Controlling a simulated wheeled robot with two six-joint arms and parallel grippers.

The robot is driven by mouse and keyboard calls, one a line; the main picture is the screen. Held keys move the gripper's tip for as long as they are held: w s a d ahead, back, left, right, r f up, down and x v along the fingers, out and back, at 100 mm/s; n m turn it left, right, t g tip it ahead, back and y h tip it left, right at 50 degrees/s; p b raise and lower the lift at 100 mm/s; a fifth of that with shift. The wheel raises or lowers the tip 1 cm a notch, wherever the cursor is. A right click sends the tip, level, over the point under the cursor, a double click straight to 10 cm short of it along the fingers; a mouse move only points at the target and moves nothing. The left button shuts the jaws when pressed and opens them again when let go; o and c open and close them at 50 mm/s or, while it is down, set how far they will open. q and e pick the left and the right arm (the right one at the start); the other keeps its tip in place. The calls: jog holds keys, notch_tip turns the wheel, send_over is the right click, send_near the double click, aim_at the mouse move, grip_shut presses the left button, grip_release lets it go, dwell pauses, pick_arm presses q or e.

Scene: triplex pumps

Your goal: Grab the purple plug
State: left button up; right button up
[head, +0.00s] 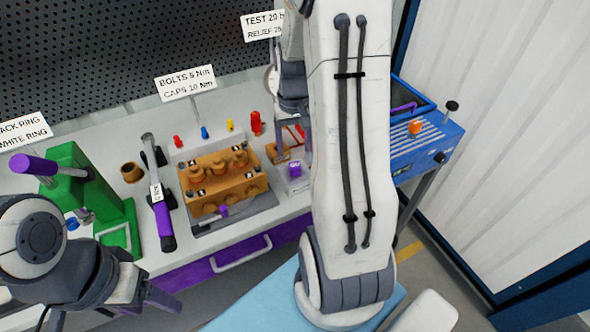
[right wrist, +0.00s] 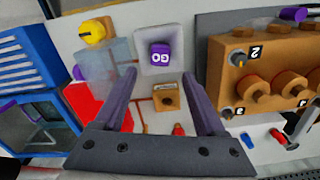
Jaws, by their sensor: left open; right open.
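A purple block marked "GO" (right wrist: 160,53) sits in a white square tray (right wrist: 145,66) in the right wrist view; it is the likeliest purple plug. In the head view a purple piece (head: 295,170) shows on the bench beside my right arm. My right gripper (right wrist: 160,74) is open and empty, its fingertips apart on either side of the tray's near edge. In the head view this gripper is partly hidden by its own arm. My left gripper (head: 105,308) is open and empty at the lower left, in front of the bench.
An orange pump block (head: 220,180) stands left of the purple piece. A small brown block (right wrist: 166,98) lies between my right fingers. A clear box with a yellow knob (right wrist: 93,32) and a red box (right wrist: 88,106) are close by. A green press (head: 75,165) stands at left.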

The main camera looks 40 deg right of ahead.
aim_at(295, 163)
jog(key=shift+s+f+p, duration=0.2)
jog(key=shift+f+p, duration=0.2)
jog(key=shift+f, duration=2.6)
grip_shut()
